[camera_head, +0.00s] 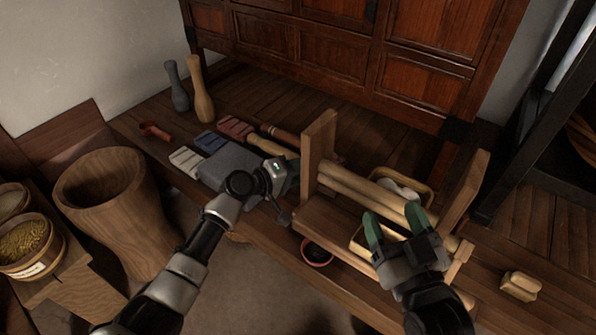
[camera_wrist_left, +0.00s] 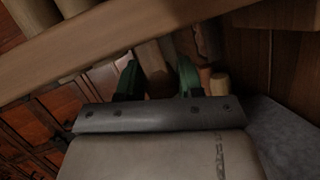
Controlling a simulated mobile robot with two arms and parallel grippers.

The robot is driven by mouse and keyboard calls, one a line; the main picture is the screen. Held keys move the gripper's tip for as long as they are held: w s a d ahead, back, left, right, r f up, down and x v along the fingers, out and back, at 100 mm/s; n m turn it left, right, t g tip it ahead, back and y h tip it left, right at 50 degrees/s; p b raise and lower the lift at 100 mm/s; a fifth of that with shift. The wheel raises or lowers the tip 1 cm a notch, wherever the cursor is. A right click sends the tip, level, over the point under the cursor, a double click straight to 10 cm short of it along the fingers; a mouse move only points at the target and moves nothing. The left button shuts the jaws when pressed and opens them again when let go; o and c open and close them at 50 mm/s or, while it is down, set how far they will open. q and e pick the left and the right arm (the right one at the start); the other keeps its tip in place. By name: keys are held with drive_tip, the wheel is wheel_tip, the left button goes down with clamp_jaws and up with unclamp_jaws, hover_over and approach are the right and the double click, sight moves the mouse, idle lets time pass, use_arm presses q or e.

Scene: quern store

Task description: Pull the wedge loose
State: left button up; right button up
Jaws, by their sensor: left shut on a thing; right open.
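A wooden frame with two uprights (camera_head: 319,160) and round bars (camera_head: 365,187) between them stands on the wooden platform. My left gripper (camera_head: 289,168) is beside the left upright, on its outer side. In the left wrist view its green fingers (camera_wrist_left: 158,82) are shut on a narrow brown wooden piece, which looks like the wedge (camera_wrist_left: 153,58). In the head view the gripper hides this piece. My right gripper (camera_head: 394,222) is open and empty, with its fingers over the front of the frame, near the bars.
A grey block (camera_head: 230,165), coloured brushes or blocks (camera_head: 210,141) and a mallet-like tool (camera_head: 270,147) lie left of the frame. Two bottle-shaped pieces (camera_head: 202,95) stand behind. A small dark bowl (camera_head: 317,253) sits at the front. A cabinet (camera_head: 330,50) closes the back.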

use_arm(q)
drive_tip(key=shift+f, duration=0.1)
clamp_jaws()
drive_tip(key=shift+a, duration=0.15)
drive_tip(key=w+a+b, duration=0.2)
drive_tip(key=shift+a, duration=0.35)
use_arm(e)
drive_tip(key=r+t, duration=0.1)
drive_tip(key=s+r+t+y, duration=0.1)
drive_tip(key=r+t, duration=0.1)
drive_tip(key=s+r+t, duration=0.1)
drive_tip(key=r+t, duration=0.1)
drive_tip(key=shift+s+a+r+y, duration=0.15)
drive_tip(key=shift+s+y, duration=0.1)
drive_tip(key=shift+y, duration=0.15)
use_arm(q)
drive_tip(key=o, duration=0.5)
unclamp_jaws()
drive_tip(key=o, duration=0.4)
drive_tip(key=shift+a+f, duration=0.1)
use_arm(e)
drive_tip(key=shift+w, duration=0.1)
